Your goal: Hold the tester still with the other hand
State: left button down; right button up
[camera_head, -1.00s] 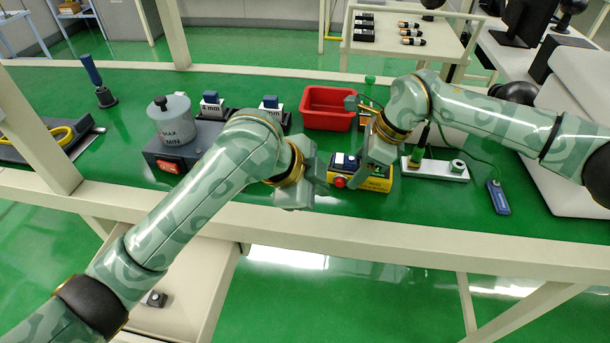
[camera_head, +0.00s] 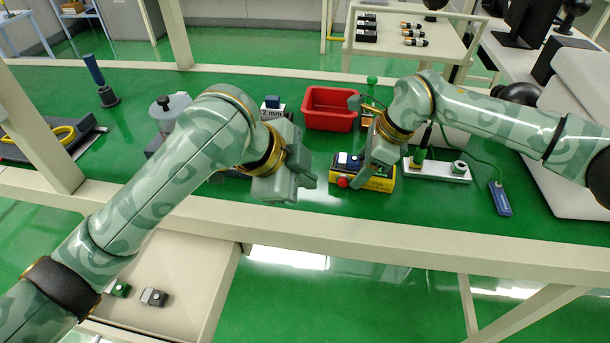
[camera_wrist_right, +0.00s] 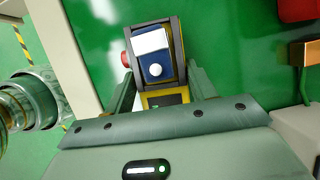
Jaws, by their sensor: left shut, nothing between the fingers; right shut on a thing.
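The yellow tester (camera_head: 378,184) with a red button on its left side stands on the green bench near its front edge. A blue and white piece (camera_head: 347,161) sits in its top and also shows in the right wrist view (camera_wrist_right: 151,52). My right gripper (camera_head: 368,168) is over the tester, its fingers closed on the tester's two sides; the right wrist view shows the fingers flanking it. My left gripper (camera_head: 306,172) is shut and empty, to the left of the tester and apart from it.
A red bin (camera_head: 329,108) stands behind the tester. My left arm partly hides a MAX/MIN container (camera_head: 168,110) and a 2 mm block (camera_head: 271,108).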

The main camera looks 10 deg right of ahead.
jog(key=o, duration=1.1)
jog(key=shift+r, duration=0.1)
